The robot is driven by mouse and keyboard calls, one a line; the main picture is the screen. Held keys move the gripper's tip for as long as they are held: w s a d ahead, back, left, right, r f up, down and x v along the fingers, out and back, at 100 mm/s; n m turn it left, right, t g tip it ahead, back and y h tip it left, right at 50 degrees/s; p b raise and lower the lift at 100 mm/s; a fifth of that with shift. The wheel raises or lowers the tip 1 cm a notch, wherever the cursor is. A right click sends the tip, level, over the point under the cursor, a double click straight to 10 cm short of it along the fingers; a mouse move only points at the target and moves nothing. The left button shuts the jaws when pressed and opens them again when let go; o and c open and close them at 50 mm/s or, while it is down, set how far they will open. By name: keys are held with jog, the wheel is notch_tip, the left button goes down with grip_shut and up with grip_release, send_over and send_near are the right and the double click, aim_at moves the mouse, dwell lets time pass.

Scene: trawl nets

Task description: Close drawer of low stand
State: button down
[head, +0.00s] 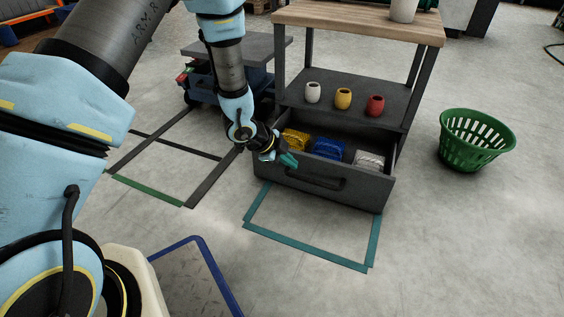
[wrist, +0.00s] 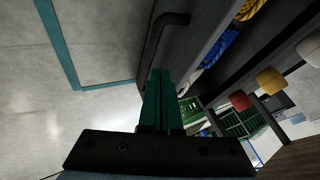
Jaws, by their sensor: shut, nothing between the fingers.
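The low stand (head: 345,20) has a wooden top, a dark middle shelf and a dark grey drawer (head: 350,193) at the bottom. The drawer is pulled out, showing yellow, blue and white rope coils inside. Its front has a dark bar handle (head: 316,182), which also shows in the wrist view (wrist: 155,38). My gripper (head: 289,160) has teal fingers, shut and empty, by the upper left part of the drawer front. In the wrist view the shut fingers (wrist: 158,80) lie close alongside the drawer front near the handle. I cannot tell whether they touch it.
Small white, yellow and red pots (head: 343,98) stand on the shelf. A green basket (head: 476,140) stands on the floor to the right. A blue wheeled cart (head: 258,80) stands behind my arm on the left. The floor before the drawer is clear, with a teal taped outline (head: 305,249).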

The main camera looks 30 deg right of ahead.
aim_at(307, 161)
jog(key=d, duration=0.1)
jog(key=w+d+f+b, duration=0.1)
jog(key=d, duration=0.1)
jog(key=shift+w+d+f, duration=0.15)
jog(key=shift+f, duration=0.2)
jog(key=shift+w+d+r+b, duration=0.1)
jog(key=shift+w+d+b, duration=0.25)
jog(key=shift+d, duration=0.25)
jog(key=shift+d+r, duration=0.1)
